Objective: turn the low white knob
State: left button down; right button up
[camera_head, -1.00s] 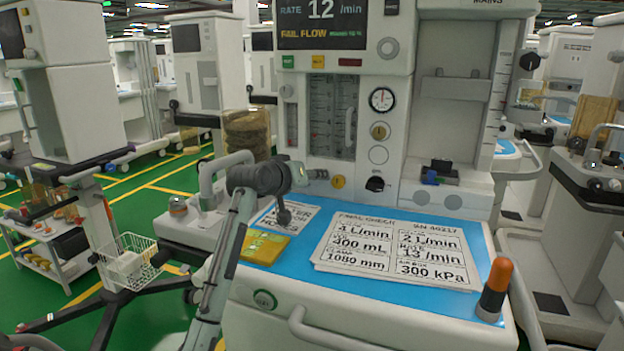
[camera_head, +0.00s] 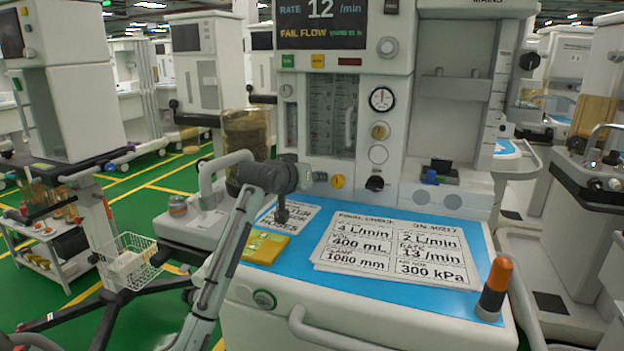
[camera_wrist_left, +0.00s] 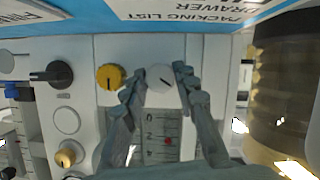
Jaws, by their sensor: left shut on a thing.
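The low white knob (camera_wrist_left: 159,76) is a round disc with a short dark, slanted pointer mark, on the pale panel in the left wrist view. My left gripper (camera_wrist_left: 161,73) has one finger on each side of it and is shut on it. In the head view my left wrist (camera_head: 275,176) is at the machine's lower panel, and it hides the white knob and most of the fingers. A yellow knob (camera_head: 338,181) is just right of the gripper; it also shows beside the left finger in the wrist view (camera_wrist_left: 110,77). My right gripper is not in view.
A black knob (camera_head: 375,183) is right of the yellow one. Below is a blue worktop (camera_head: 480,240) with printed sheets (camera_head: 400,248), a yellow packet (camera_head: 264,247) and an orange-topped cylinder (camera_head: 494,288). A brown canister (camera_head: 247,135) stands close behind my wrist on the left.

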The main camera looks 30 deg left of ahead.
pick_arm(q)
jog(key=m+y, duration=0.2)
jog(key=m, duration=0.1)
jog(key=shift+d+m+y, duration=0.15)
jog(key=shift+m+y, duration=0.15)
jog(key=shift+m, duration=0.1)
jog(key=m+y, duration=0.1)
jog(key=m, duration=0.1)
jog(key=m+y, duration=0.1)
jog(key=m, duration=0.1)
jog(key=shift+d+f+y, duration=0.1)
jog(key=shift+d+y, duration=0.05)
jog(key=shift+y, duration=0.15)
dwell(0.4)
jog(key=c, duration=1.5)
grip_release()
jog(key=shift+o, duration=0.2)
jog(key=v, duration=1.2)
jog(key=shift+w, duration=0.1)
jog(key=shift+d, duration=0.1)
